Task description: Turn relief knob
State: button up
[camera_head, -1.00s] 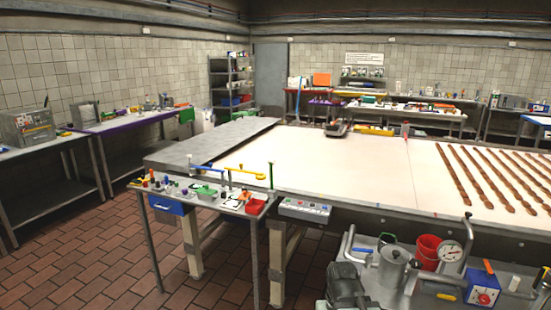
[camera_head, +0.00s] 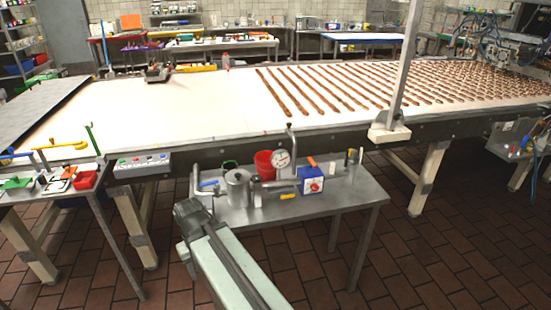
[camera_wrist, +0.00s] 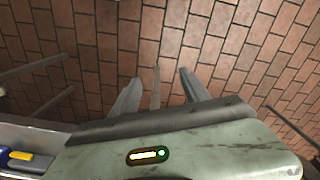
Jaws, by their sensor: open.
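A small steel side table (camera_head: 350,200) stands in the middle of the head view. On it is a blue box (camera_head: 312,175) with a round red knob (camera_head: 314,186) on its front. A white dial gauge (camera_head: 281,158) on a metal pipe stands beside it. I cannot tell which part is the relief knob. My gripper (camera_wrist: 158,92) shows in the wrist view as two grey fingers spread apart, empty, over brick floor. In the head view my pale green arm is in front of the side table, apart from the blue box; its fingers are not clear there.
A lidded steel pot (camera_head: 238,189) and a red bucket (camera_head: 265,165) stand left of the gauge. A long conveyor (camera_head: 190,115) with brown strips runs behind. A tool table (camera_head: 40,188) is at left. Brick floor (camera_head: 440,240) is clear at right.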

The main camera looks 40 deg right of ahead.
aim_at(315, 187)
jog(key=k, duration=0.5)
jog(key=z, duration=0.65)
jog(key=i, duration=0.65)
jog(key=u, duration=0.05)
jog(key=k, duration=0.65)
jog(key=u, duration=0.6)
